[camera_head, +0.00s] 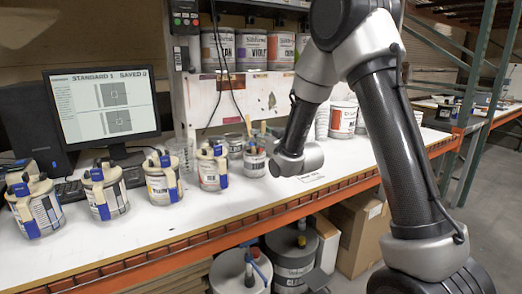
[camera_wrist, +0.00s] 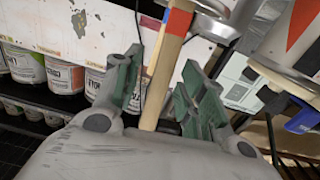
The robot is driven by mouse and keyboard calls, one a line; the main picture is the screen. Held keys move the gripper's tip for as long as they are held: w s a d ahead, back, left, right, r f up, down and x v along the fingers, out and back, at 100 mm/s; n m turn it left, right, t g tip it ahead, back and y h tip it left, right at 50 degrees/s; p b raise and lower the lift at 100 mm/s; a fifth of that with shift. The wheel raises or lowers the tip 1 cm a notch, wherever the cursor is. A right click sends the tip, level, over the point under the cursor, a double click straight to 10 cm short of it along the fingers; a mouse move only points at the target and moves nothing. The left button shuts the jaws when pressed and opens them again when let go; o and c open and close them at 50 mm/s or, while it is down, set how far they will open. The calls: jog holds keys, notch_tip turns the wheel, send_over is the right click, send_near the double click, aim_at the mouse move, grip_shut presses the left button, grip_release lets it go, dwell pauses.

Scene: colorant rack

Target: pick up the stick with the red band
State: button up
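The stick with the red band (camera_wrist: 166,68) is pale wood, with the red band (camera_wrist: 180,22) near the top of the wrist view. It passes between the two green fingers of my gripper (camera_wrist: 161,60). The fingers stand apart on either side of the stick, with a gap visible on the left; contact on the right is hard to judge. In the head view my wrist hides the fingers. Several sticks stand in a small can (camera_head: 254,162) just left of my wrist; I cannot tell there which has the red band.
Several paint cans with blue straps, such as one (camera_head: 212,170), line the white bench (camera_head: 150,232). A monitor (camera_head: 103,108) stands at the left. Large cans (camera_head: 252,48) fill the shelf above. Another can (camera_head: 343,120) stands behind my arm. The bench front is clear.

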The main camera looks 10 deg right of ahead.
jog(key=c, duration=0.8)
jog(key=shift+c, duration=0.2)
